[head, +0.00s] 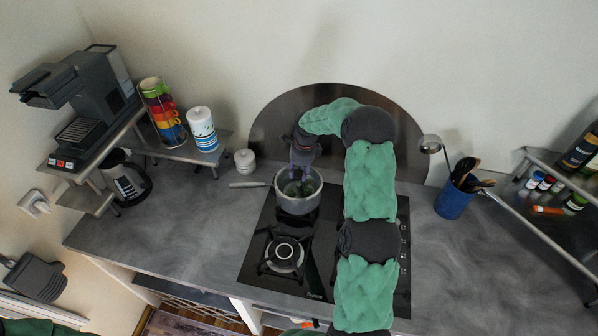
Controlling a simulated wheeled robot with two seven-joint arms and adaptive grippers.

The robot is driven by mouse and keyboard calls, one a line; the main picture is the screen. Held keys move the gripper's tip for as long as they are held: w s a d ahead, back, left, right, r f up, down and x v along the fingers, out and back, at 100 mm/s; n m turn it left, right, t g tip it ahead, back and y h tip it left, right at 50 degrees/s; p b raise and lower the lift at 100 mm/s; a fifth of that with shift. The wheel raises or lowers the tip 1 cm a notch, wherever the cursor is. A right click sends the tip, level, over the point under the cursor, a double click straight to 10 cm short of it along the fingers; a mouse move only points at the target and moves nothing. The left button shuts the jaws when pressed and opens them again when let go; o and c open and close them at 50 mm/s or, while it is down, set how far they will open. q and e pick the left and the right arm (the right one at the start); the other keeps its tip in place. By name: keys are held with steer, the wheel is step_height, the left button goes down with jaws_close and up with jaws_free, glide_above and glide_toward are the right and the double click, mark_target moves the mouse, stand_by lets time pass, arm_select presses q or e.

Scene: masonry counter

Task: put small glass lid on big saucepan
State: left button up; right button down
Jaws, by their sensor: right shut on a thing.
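The big saucepan (298,206) is a grey pot on the back-left part of the black hob, its handle pointing left. My right gripper (299,176) reaches down from above to the saucepan's mouth, pointing downward. It is shut on the small glass lid (291,189), which shows only as a dark, greenish glassy patch within the pan's rim, partly hidden by the fingers. I cannot tell whether the lid rests on the rim or hangs just above it. My left gripper is not in view.
The black hob (318,262) has a bare front-left burner. A small white lidded pot (245,161) stands left of the saucepan. A blue utensil holder (453,201) stands right. A coffee machine (95,88), stacked cups (163,112) and a paper roll (202,130) are at left.

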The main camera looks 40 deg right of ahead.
steer(key=c, duration=0.7)
jaws_free()
step_height(320, 180, up, 12)
steer(key=s, duration=0.1)
steer(key=shift+d, duration=0.45)
steer(key=shift+s+f, duration=0.1)
